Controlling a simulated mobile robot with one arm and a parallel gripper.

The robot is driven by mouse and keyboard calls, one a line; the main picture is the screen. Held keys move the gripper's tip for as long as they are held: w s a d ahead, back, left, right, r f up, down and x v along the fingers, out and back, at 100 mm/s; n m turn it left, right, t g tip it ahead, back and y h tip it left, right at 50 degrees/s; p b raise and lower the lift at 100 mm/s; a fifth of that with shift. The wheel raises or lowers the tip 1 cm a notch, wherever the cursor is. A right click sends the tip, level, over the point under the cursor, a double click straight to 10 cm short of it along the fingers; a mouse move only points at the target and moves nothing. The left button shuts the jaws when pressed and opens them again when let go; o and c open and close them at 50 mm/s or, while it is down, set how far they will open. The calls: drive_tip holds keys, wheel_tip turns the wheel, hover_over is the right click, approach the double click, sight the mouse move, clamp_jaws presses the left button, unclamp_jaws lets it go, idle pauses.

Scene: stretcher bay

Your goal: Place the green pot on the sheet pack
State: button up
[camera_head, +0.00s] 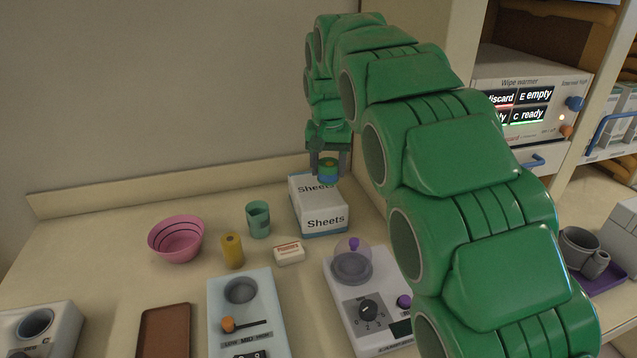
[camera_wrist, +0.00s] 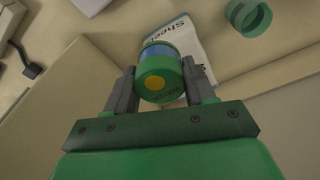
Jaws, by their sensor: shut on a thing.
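The green pot (camera_wrist: 162,78) has a blue band and a yellow dot on its end. My gripper (camera_wrist: 160,84) is shut on it in the wrist view, one finger on each side. In the head view the pot (camera_head: 328,170) hangs from my gripper (camera_head: 328,160) over the back part of the sheet pack (camera_head: 322,212). The sheet pack is a white box with blue edges and "Sheets" lettering, lying on the counter. In the wrist view the pack (camera_wrist: 196,50) shows partly behind the pot. I cannot tell whether the pot touches the pack.
A green cup (camera_head: 258,220), a yellow cylinder (camera_head: 232,250), a pink bowl (camera_head: 177,240) and a small white box (camera_head: 289,252) stand left of the pack. A white device with a dial (camera_head: 368,310) is in front. A wall rises close behind the pack.

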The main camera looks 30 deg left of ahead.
drive_tip(key=shift+w+a+f, duration=1.15)
drive_tip(key=shift+w+f, duration=0.25)
drive_tip(key=shift+w, duration=0.05)
drive_tip(key=shift+w+a+f, duration=1.2)
drive_tip(key=shift+w+f, duration=0.25)
drive_tip(key=shift+w, duration=0.05)
drive_tip(key=shift+w+a+f, duration=1.15)
drive_tip(key=shift+w+f, duration=0.25)
drive_tip(key=shift+w, duration=0.05)
drive_tip(key=shift+a+f, duration=0.1)
drive_tip(key=shift+f, duration=0.05)
drive_tip(key=shift+w+f, duration=0.15)
drive_tip(key=shift+f, duration=1.45)
drive_tip(key=shift+f, duration=0.1)
drive_tip(key=o, duration=1)
drive_tip(key=shift+o, duration=0.2)
